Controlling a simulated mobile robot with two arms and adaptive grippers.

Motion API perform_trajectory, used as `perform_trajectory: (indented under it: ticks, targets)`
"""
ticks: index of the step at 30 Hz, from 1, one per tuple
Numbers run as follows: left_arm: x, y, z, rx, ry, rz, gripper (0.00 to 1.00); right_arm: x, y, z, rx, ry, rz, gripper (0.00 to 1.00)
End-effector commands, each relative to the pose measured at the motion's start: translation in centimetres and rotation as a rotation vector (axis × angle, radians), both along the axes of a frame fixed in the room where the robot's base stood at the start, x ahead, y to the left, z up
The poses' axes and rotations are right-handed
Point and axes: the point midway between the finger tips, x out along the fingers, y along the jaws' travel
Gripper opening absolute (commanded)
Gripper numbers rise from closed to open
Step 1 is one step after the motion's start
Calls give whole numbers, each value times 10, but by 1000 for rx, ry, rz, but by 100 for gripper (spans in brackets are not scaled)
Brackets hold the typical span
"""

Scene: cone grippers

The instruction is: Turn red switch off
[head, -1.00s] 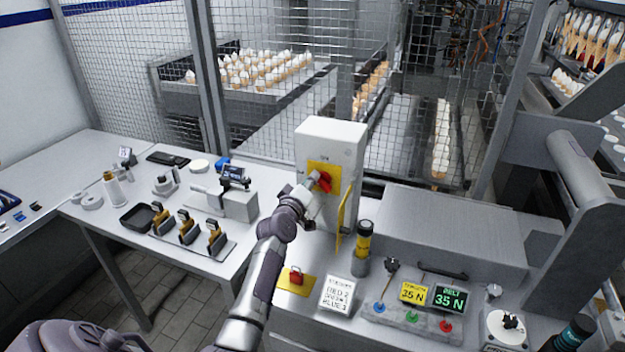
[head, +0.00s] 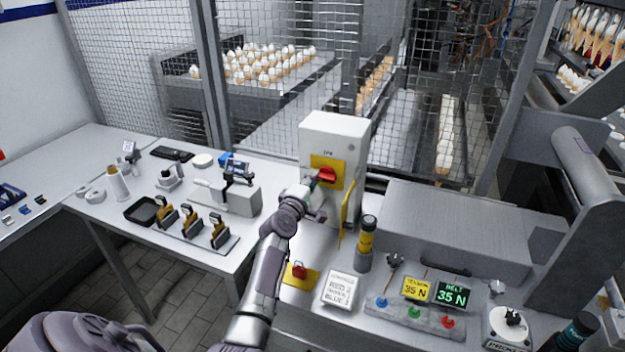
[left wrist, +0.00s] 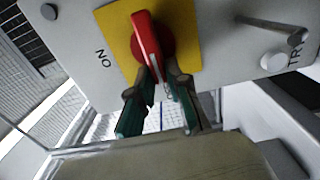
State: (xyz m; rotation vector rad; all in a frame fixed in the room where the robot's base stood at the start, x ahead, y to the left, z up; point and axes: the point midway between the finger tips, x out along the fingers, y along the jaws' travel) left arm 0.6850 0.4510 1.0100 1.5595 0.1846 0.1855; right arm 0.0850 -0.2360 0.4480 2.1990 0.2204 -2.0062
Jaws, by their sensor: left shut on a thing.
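The red switch (head: 327,174) is a rotary handle on a yellow plate on the front of a white box (head: 342,133). Its handle lies roughly level in the head view. In the left wrist view the red handle (left wrist: 147,40) stands nearly upright, its lower end between the fingertips, with a label on the box face to its left. My left gripper (head: 315,183) is in front of the switch and shut on the handle; its dark green fingers (left wrist: 158,88) show in the left wrist view. My right gripper is out of view.
A button panel (head: 413,312) is at the right front. Wire mesh stands behind.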

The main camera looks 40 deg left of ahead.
Motion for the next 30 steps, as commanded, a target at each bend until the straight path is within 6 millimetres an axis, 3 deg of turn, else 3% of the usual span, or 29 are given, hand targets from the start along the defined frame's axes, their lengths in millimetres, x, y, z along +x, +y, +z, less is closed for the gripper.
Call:
perform_trajectory:
  ticks: [14, 15, 18, 30]
  targets:
    - [0, 0, -1, -15, -3, 0, 0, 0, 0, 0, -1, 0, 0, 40]
    - [0, 0, -1, -15, -3, 0, 23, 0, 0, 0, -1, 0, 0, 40]
    - [0, 0, -1, -14, -2, 0, 40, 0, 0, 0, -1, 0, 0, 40]
    - [-6, -2, -1, -13, -3, -1, 42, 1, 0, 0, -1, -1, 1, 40]
